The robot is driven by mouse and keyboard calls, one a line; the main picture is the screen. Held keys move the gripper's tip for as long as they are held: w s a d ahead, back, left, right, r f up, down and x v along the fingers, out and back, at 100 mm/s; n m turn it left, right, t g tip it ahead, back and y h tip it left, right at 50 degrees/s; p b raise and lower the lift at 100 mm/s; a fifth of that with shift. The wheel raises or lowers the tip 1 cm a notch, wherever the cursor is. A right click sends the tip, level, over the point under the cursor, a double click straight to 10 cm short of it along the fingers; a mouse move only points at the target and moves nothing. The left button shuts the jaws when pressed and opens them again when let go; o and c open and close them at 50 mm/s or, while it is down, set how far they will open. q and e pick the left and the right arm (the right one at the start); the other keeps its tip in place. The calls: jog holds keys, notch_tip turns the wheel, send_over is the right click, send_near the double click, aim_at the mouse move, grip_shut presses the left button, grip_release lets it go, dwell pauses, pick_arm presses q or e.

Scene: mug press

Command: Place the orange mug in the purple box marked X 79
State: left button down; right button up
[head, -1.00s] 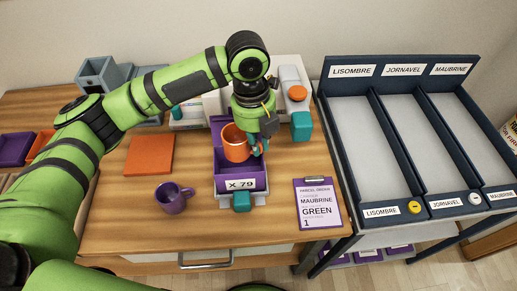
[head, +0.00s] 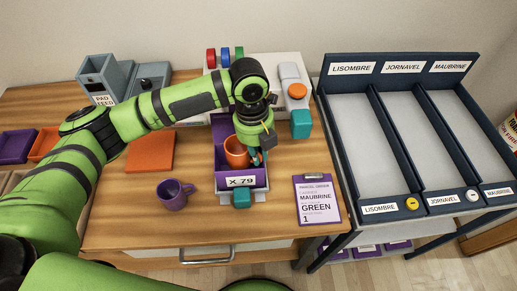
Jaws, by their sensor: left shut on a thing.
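The orange mug (head: 236,152) is inside the outline of the purple box (head: 229,184), which is marked X 79 on its front. My left gripper (head: 257,158) comes down from above and is shut on the mug at its right side, where the handle would be. The fingers partly hide that side of the mug. I cannot tell whether the mug's base touches the box floor. My right gripper is not in view.
A purple mug (head: 173,194) stands left of the box, and an orange square pad (head: 150,152) lies behind it. A clipboard (head: 318,200) reading MAUBRINE, GREEN, 1 lies at the right. A three-lane rack (head: 415,140) stands further right.

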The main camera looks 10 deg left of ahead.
pick_arm(q)
jog(key=c, duration=1.2)
grip_release()
jog(key=shift+c, duration=0.2)
jog(key=shift+r, duration=0.55)
notch_tip(320, 180, up, 12)
jog(key=a+b, duration=0.1)
jog(key=b, duration=0.1)
jog(key=shift+w, duration=0.2)
